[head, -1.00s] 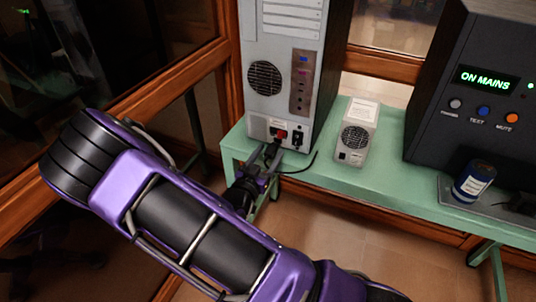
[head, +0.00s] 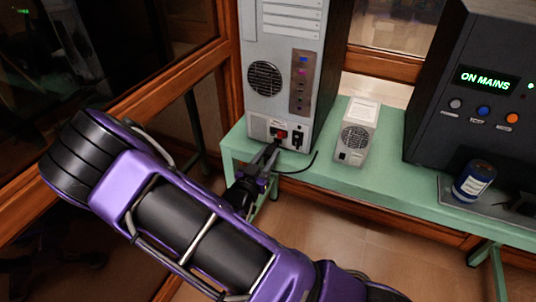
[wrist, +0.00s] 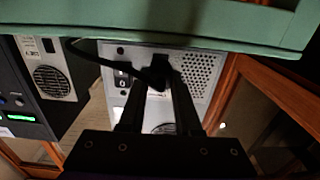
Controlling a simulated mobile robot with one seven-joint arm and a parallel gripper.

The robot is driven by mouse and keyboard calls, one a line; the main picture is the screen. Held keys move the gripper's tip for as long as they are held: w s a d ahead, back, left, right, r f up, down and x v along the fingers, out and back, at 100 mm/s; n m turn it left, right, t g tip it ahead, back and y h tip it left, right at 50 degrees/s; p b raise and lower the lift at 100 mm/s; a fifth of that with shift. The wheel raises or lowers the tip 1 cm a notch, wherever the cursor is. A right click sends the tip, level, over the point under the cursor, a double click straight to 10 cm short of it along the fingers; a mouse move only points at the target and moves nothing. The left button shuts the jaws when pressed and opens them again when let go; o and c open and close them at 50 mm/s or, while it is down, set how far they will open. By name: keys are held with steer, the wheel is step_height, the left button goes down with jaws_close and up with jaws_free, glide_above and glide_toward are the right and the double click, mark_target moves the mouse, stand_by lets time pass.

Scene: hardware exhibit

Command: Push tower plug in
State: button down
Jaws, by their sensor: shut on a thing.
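The grey computer tower (head: 262,110) stands on the green bench with its rear panel facing me. A red part (head: 280,134) and a black part (head: 298,140) show low on that panel. My gripper (head: 272,148) is at the panel's bottom edge, below the red part. In the wrist view, my gripper (wrist: 159,88) is shut on the black tower plug (wrist: 158,72), with the tower panel (wrist: 200,72) behind it. A black cable (wrist: 98,58) runs from the plug to the left. The fingers hide the plug's front, so I cannot tell how deep it sits.
The green bench (head: 400,190) runs to the right. A black box (head: 480,105) reading "ON MAINS" and a dark blue can (head: 474,181) are farther right. A wooden-framed glass partition (head: 180,75) is at left.

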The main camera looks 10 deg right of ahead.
mark_target(274, 146)
stand_by(0.7)
steer(key=b+x, duration=0.1)
steer(key=x, duration=0.2)
steer(key=shift+f, duration=0.1)
steer(key=shift+w, duration=0.15)
steer(key=c, duration=0.9)
jaws_free()
steer(key=shift+c, duration=0.2)
steer(key=o, duration=0.3)
steer(key=shift+w+d, duration=0.1)
steer(key=shift+d, duration=0.05)
steer(key=shift+o, duration=0.2)
steer(key=p+v, duration=0.1)
steer(key=v, duration=1.6)
steer(key=shift+s, duration=0.25)
